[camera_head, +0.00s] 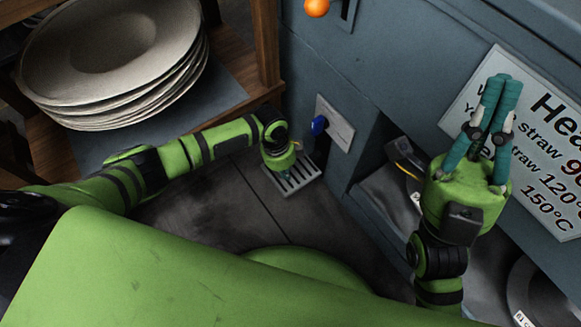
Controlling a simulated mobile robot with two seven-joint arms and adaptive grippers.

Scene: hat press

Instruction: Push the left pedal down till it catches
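The left pedal (303,179) is a grey slotted plate low down at the foot of the blue-grey machine.
A blue knob (319,125) on a pale plate sits above the pedal. An orange ball knob (316,8) is at the top. A sign (545,150) is behind my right gripper. Stacked grey brimmed pieces (115,50) fill a wooden shelf at left. Labelled discs (540,295) lie lower right.

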